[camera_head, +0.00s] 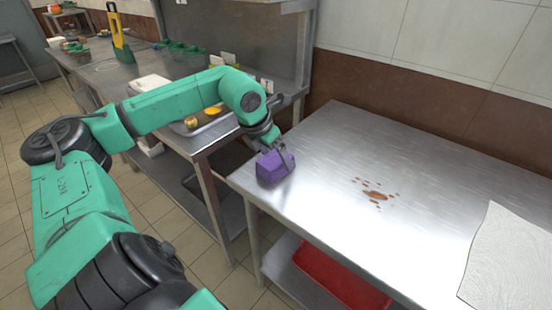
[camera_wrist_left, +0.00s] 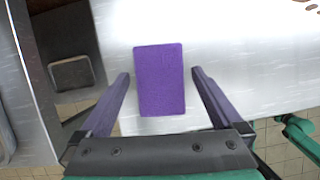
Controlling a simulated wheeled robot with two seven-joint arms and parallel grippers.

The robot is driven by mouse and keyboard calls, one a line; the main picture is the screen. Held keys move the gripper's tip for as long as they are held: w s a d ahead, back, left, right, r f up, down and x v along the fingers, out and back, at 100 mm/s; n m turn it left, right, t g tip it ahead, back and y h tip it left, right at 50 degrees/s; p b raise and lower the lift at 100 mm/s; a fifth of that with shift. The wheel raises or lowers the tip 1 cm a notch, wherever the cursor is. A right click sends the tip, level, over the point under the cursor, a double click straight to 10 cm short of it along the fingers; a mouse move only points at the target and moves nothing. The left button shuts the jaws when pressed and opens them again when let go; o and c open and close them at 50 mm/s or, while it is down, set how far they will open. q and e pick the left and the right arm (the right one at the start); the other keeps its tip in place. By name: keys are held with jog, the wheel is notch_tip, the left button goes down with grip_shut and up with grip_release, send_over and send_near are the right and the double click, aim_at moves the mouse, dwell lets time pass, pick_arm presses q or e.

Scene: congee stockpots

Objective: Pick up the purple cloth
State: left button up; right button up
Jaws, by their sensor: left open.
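The purple cloth (camera_head: 275,167) is a folded, block-like piece on the steel table near its left corner. In the left wrist view the cloth (camera_wrist_left: 159,80) is an upright rectangle in the middle. My left gripper (camera_head: 277,158) is over the cloth and points down at it. In the left wrist view my left gripper (camera_wrist_left: 160,76) is open, with one finger on each side of the cloth and a visible gap on both sides. My right gripper does not show.
The steel table (camera_head: 330,150) bears a brown spill (camera_head: 374,195) in the middle and a white sheet (camera_head: 512,258) at the right. A red tray (camera_head: 340,278) is on the shelf below. A second counter (camera_head: 110,75) with a food tray (camera_head: 200,122) stands at the left.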

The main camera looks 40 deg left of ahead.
aim_at(276, 157)
pick_arm(q)
jog(key=shift+w+f, duration=0.3)
jog(key=shift+f, duration=0.3)
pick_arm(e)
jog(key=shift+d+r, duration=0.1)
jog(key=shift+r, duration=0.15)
pick_arm(q)
jog(key=shift+f+b, duration=0.25)
jog(key=shift+b, duration=0.05)
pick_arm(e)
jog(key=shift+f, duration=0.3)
pick_arm(q)
jog(key=shift+c, duration=0.3)
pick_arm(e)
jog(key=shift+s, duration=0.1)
pick_arm(q)
jog(key=c, duration=1.2)
jog(key=shift+r+p, duration=0.45)
jog(key=shift+r, duration=0.2)
notch_tip(276, 157, up, 19)
jog(key=p, duration=0.7)
jog(key=shift+r+p, duration=0.15)
jog(key=shift+p, duration=0.2)
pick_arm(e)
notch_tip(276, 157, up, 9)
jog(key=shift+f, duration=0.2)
